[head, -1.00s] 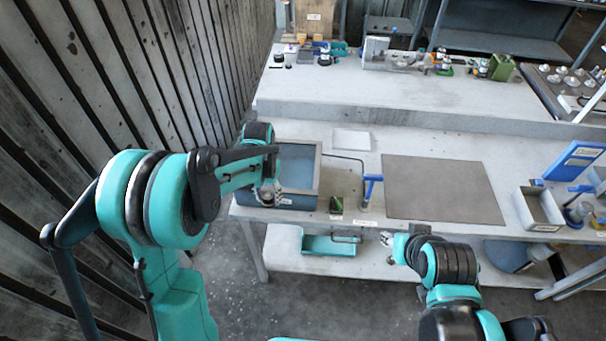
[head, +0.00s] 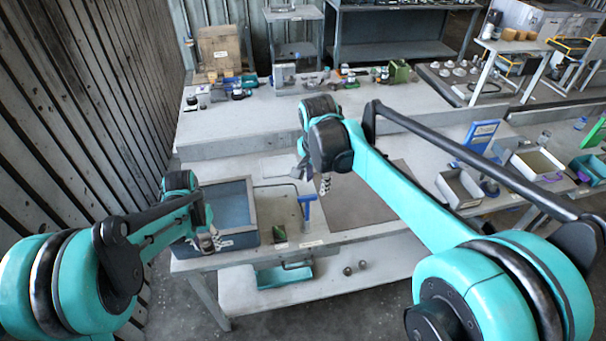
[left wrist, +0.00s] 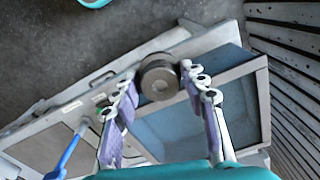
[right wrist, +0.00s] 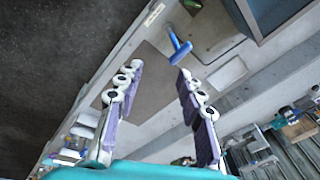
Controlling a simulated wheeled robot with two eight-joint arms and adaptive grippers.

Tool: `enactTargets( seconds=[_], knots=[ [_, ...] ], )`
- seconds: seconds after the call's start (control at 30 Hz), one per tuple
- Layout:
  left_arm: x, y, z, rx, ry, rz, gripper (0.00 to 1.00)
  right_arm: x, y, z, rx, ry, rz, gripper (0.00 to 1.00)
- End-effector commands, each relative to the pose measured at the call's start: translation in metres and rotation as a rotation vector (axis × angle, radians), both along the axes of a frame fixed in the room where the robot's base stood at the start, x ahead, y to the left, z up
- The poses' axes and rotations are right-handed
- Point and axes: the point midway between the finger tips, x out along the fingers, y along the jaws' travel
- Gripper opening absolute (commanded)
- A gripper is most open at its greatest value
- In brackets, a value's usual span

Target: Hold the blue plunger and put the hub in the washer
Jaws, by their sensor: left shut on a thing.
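My left gripper (head: 210,241) is shut on the hub (left wrist: 160,78), a dark round metal piece with a centre hole, at its fingertips. It is at the left front of the washer (head: 240,240), an open grey basin with a blue inside, which also shows in the left wrist view (left wrist: 238,66). The hub cannot be made out in the head view. The blue plunger (head: 307,200), a T-handle, stands upright just right of the washer; it also shows in the right wrist view (right wrist: 180,48). My right gripper (head: 324,183) is open and empty, above and right of the plunger.
A brown-grey mat (head: 375,208) lies right of the plunger. A small green item (head: 279,233) lies at the bench's front edge. A teal tray (head: 285,275) is on the lower shelf. A grey bin (head: 460,187) stands at the right. A wooden wall (head: 60,110) bounds the left.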

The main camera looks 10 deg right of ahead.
Motion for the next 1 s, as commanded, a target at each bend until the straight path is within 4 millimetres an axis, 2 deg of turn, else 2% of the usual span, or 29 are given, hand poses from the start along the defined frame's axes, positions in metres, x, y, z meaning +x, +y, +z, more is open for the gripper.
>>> enactTargets(
  seconds=[0.03,0.2,0.4,0.67,0.77,1.0],
  knots=[
    [0.000,0.000,0.000,0.000,0.000,0.000,0.10,0.016,0.003,-0.006,0.006,0.020,-0.060,0.38],
    [0.000,0.000,0.000,0.000,0.000,0.000,0.10,0.056,0.009,-0.030,0.014,0.086,-0.284,0.38],
    [0.000,0.000,0.000,0.000,0.000,0.000,0.10,0.083,0.014,-0.055,0.006,0.133,-0.468,0.38],
    [0.000,0.000,0.000,0.000,0.000,0.000,0.10,0.092,0.015,-0.073,0.000,0.148,-0.542,0.38],
    [0.000,0.000,0.000,0.000,0.000,0.000,0.10,0.092,0.013,-0.087,0.000,0.148,-0.543,0.38],
    [0.000,0.000,0.000,0.000,0.000,0.000,0.10,0.091,0.007,-0.134,0.001,0.148,-0.541,0.38]
  ],
)
